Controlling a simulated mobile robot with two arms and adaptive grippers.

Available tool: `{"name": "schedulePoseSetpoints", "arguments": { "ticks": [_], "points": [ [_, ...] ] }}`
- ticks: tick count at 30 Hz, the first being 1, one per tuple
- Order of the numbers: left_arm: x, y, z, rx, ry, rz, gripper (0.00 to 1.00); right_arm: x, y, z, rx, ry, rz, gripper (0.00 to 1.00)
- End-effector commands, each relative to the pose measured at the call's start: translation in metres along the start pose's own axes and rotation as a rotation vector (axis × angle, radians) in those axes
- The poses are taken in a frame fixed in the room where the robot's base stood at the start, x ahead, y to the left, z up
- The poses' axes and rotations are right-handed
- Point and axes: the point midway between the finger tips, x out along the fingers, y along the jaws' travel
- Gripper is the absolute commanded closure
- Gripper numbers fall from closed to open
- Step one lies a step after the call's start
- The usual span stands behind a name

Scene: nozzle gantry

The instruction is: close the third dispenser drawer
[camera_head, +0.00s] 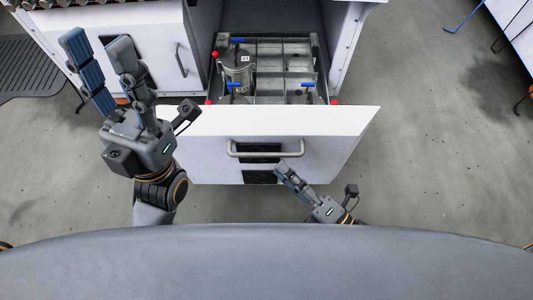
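A white-fronted drawer (200,130) stands pulled out of the cabinet in the middle of the head view. Its front carries a grey bar handle (265,154). Inside are metal compartments (270,48) and a metal canister (238,68) with a blue-handled top. My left gripper (97,42) is open and empty, up and to the left of the drawer front, its two fingers spread. My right gripper (283,170) is low in front of the drawer front, just below the handle's right part. Its fingers overlap in the view, so its opening and any contact are unclear.
A closed white cabinet front with a handle (181,60) is left of the open drawer. A dark slatted mat (35,70) lies at far left. Grey floor (430,130) is clear to the right, with a white unit (512,25) at the upper right.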

Motion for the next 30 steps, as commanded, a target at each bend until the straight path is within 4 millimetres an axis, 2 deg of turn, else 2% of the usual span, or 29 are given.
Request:
{"name": "schedulePoseSetpoints", "arguments": {
  "ticks": [3, 9, 15, 22, 23, 27, 30],
  "points": [
    [-0.004, 0.0, 0.002, 0.001, 0.005, 0.004, 0.6, 0.026, 0.0, 0.001, -0.001, 0.0, 0.008, 0.66],
    [0.003, 0.001, 0.004, 0.003, 0.028, 0.018, 0.6, 0.053, 0.001, 0.001, 0.0, -0.001, 0.005, 0.66],
    [0.009, 0.0, 0.001, 0.005, 0.05, 0.019, 0.6, 0.063, 0.001, 0.0, 0.001, 0.0, 0.002, 0.66],
    [0.01, 0.0, 0.001, 0.005, 0.05, 0.014, 0.6, 0.063, 0.001, 0.0, 0.002, -0.001, 0.001, 0.66],
    [0.01, 0.0, 0.001, 0.005, 0.05, 0.014, 0.6, 0.063, 0.001, 0.0, 0.002, -0.001, 0.001, 0.7],
    [0.009, 0.0, 0.002, 0.006, 0.047, 0.013, 0.6, 0.063, 0.001, 0.0, 0.002, -0.001, 0.001, 0.99],
    [0.008, 0.0, 0.002, 0.006, 0.045, 0.013, 0.6, 0.063, 0.001, 0.0, 0.002, -0.001, 0.001, 1.0]
  ]
}}
